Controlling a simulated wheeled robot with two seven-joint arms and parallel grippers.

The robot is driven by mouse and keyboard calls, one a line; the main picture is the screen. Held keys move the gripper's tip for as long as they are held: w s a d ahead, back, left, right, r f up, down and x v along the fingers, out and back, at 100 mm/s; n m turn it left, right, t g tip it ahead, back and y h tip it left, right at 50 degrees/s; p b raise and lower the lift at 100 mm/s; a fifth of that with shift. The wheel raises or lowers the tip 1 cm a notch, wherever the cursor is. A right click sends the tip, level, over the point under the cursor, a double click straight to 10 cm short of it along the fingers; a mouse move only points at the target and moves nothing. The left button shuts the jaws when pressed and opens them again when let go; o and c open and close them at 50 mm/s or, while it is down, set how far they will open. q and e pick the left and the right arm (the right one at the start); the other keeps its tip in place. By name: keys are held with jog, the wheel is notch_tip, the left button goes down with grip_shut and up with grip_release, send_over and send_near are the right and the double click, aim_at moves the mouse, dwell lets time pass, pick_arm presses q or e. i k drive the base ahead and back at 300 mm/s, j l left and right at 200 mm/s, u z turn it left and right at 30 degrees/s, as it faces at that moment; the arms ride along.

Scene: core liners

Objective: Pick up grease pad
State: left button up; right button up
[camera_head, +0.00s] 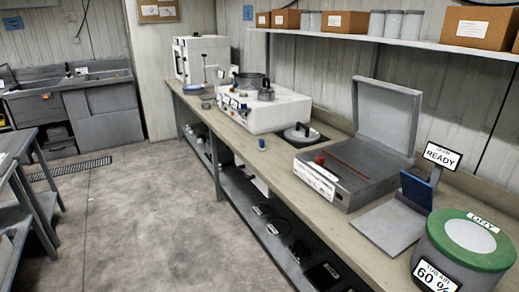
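No thing can be clearly picked out as the grease pad. A small blue item (262,144) stands on the near edge of the bench, left of the open grey case. A flat blue block (416,190) leans upright by a grey plate (391,226) at the right; I cannot tell whether either is the pad. Neither of my grippers shows in the head view.
A long bench (231,133) runs along the right wall. It bears an open grey case (347,172), a white hob unit (265,108) and a green-lidded tub (463,255). A shelf (390,41) hangs above. The floor (130,220) at left of the bench is clear.

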aim_at(261, 147)
jog(key=i+j+z, duration=0.1)
jog(key=z, duration=0.3)
jog(key=i+j+z, duration=0.15)
jog(key=z, duration=0.3)
jog(key=i+j+z, duration=0.2)
jog(key=z, duration=0.2)
jog(key=i+j+z, duration=0.1)
jog(key=j, duration=0.25)
jog(key=i+j+z, duration=0.15)
jog(key=j, duration=0.2)
jog(key=i+j+z, duration=0.1)
jog(key=j, duration=0.3)
jog(key=i+j+z, duration=0.1)
jog(key=i+j, duration=0.15)
jog(key=j, duration=0.15)
jog(key=i+j+z, duration=0.15)
jog(key=j, duration=0.25)
jog(key=j+z, duration=0.1)
jog(key=j, duration=0.3)
jog(key=i+j, duration=0.1)
jog(key=j, duration=0.35)
jog(key=i+j, duration=0.1)
jog(key=j, duration=0.35)
jog(key=i+j, duration=0.1)
jog(key=j, duration=0.35)
jog(key=i+j, duration=0.1)
jog(key=j, duration=0.35)
